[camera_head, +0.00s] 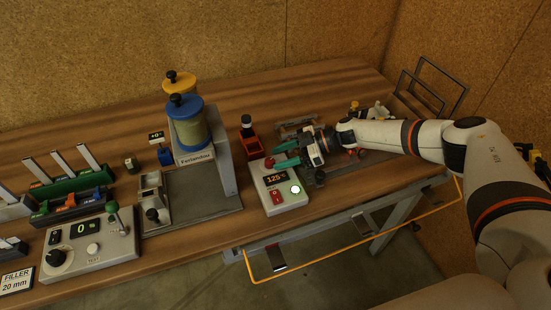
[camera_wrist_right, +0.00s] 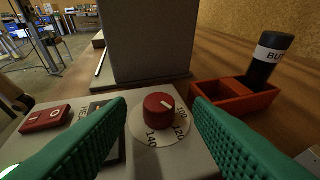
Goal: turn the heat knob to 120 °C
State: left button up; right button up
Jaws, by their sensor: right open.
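The heat knob (camera_wrist_right: 158,107) is red with a white pointer line and sits on a pale dial marked 100, 120 and 140. The line points up and right, towards the 100–120 side; its exact reading is unclear. My right gripper (camera_head: 284,161) is at the box's back edge. In the right wrist view its green fingers (camera_wrist_right: 160,104) are open, one on each side of the knob, with gaps visible. My left gripper is out of view.
A red switch (camera_head: 276,197) and a lit green-white button (camera_head: 295,189) are on the box. A red holder (camera_wrist_right: 236,98) with a black-topped bottle (camera_wrist_right: 268,58) stands beside it. A grey column (camera_wrist_right: 145,40) rises behind the dial. The filling stand (camera_head: 222,165) is left.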

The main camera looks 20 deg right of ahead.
jog(key=b+v, duration=0.1)
jog(key=v, duration=0.8)
jog(key=shift+d, duration=0.3)
